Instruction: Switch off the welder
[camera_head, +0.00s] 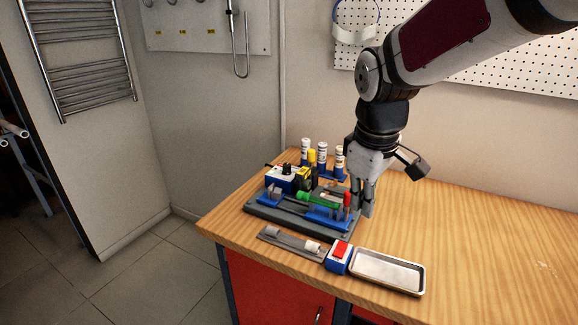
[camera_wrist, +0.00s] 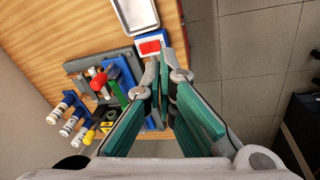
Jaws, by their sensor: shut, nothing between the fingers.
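A small blue-and-white box with a red rocker switch (camera_head: 340,249) stands near the front edge of the workbench, left of a metal tray. The red switch (camera_wrist: 150,47) also shows in the wrist view, just beyond my fingertips and a little to the left. Which way the rocker is tilted cannot be told. My gripper (camera_head: 366,211) is shut and empty, pointing down over the bench behind the switch box and beside the right end of a grey tool holder. In the wrist view the fingertips (camera_wrist: 165,62) are together. No other part is clearly recognisable as the welder.
The grey tool holder (camera_head: 262,211) carries a green-handled tool, a red-topped tool and blue blocks. Several white-capped bottles (camera_head: 322,152) stand behind it. A grey rail (camera_head: 290,243) lies left of the switch box, the metal tray (camera_head: 388,272) right of it. The bench's right side is clear.

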